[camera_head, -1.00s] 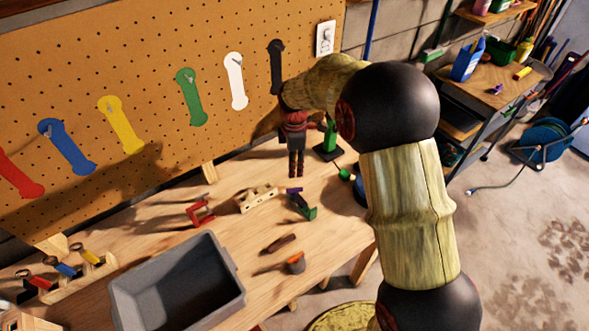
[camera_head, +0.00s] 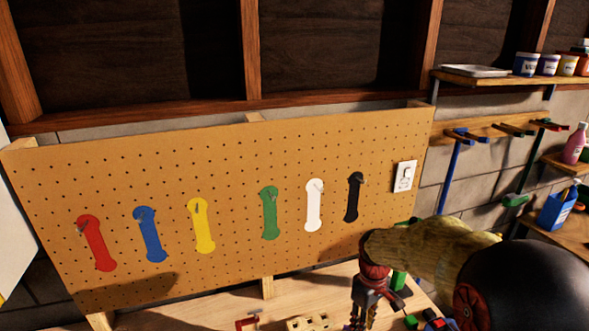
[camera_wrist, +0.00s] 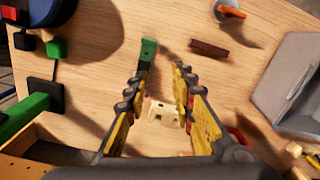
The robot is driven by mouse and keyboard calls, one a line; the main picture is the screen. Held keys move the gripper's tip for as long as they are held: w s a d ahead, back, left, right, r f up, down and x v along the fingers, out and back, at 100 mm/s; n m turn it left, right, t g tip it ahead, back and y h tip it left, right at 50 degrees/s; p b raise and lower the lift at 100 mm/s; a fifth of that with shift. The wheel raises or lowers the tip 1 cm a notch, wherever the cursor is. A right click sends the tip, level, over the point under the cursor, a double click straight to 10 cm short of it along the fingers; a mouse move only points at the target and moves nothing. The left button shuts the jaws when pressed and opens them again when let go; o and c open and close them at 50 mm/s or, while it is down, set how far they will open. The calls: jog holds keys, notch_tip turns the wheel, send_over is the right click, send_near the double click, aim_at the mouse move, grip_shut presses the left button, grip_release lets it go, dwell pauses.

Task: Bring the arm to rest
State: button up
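My gripper (camera_head: 363,318) hangs fingers-down over the workbench at the lower right of the head view, with its tips near the bottom edge. In the wrist view the gripper (camera_wrist: 162,73) has its two fingers apart with nothing held between them. A pale wooden block with holes (camera_wrist: 163,113) lies on the bench below and shows between the fingers. A green piece (camera_wrist: 148,50) lies just beyond the left fingertip. My arm bends in from the right of the head view.
The bench (camera_wrist: 110,40) carries a grey bin (camera_wrist: 287,72), a brown piece (camera_wrist: 210,48), an orange-ended tool (camera_wrist: 232,12) and a green post (camera_wrist: 22,112) on a black base. A pegboard (camera_head: 160,185) with several coloured shapes and hooks stands behind; shelves (camera_head: 480,82) are right.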

jog(key=s+r+m+t+b, duration=0.3)
jog(key=s+r, duration=0.3)
jog(key=s, duration=0.5)
jog(key=s+r+m+t+b, duration=0.3)
jog(key=s+r, duration=0.3)
jog(key=s, duration=0.5)
jog(key=shift+m+b, duration=0.5)
jog(key=shift+m, duration=0.1)
jog(key=shift+s+d+r, duration=0.1)
